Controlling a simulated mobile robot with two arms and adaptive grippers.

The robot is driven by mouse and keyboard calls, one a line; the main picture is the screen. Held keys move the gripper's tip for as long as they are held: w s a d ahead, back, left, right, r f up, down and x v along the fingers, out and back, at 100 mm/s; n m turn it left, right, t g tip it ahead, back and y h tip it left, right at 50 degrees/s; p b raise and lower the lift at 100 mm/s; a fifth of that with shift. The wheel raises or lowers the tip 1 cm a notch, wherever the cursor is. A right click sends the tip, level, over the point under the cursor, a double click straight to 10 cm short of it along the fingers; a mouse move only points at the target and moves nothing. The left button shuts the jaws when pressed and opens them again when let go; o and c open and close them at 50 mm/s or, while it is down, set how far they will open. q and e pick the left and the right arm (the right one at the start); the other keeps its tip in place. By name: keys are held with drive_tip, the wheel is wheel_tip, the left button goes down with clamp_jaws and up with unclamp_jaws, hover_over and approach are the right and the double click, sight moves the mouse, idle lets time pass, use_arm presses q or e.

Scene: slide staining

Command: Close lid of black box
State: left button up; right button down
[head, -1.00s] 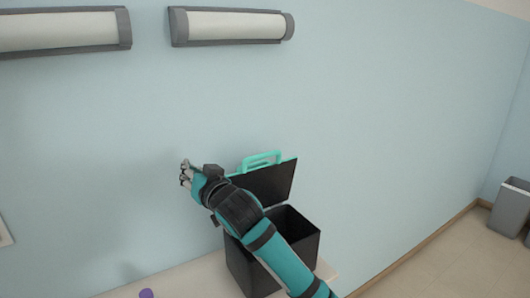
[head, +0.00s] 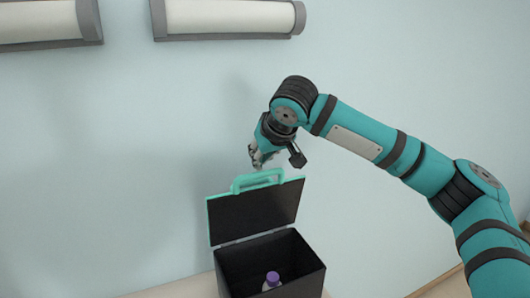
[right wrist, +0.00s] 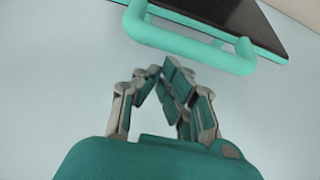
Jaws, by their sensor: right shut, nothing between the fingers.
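The black box (head: 238,268) stands on a pale surface against the wall, its lid (head: 252,214) raised upright at the back. The lid has a teal rim and a teal handle (head: 257,180) on its top edge. The handle also shows in the right wrist view (right wrist: 185,40), just beyond the fingertips. A bottle with a purple cap (head: 272,279) is inside the box. My right gripper (head: 256,163) is shut and empty, just above the handle, near the wall; a gap shows between fingers and handle in the right wrist view (right wrist: 158,75). My left gripper is out of view.
Two grey-framed white wall fixtures (head: 229,17) hang above on the pale blue wall. The wall is close behind the lid. The pale surface (head: 178,288) left of the box looks clear. My right arm spans the right side.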

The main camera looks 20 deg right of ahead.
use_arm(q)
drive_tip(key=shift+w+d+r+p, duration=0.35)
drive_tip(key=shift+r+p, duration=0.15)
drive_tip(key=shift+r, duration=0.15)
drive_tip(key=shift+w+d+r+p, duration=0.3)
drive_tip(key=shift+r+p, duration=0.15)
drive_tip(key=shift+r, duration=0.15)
use_arm(e)
drive_tip(key=x, duration=0.7)
drive_tip(key=shift+d, duration=0.2)
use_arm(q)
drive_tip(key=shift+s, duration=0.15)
use_arm(e)
drive_tip(key=shift+d, duration=0.1)
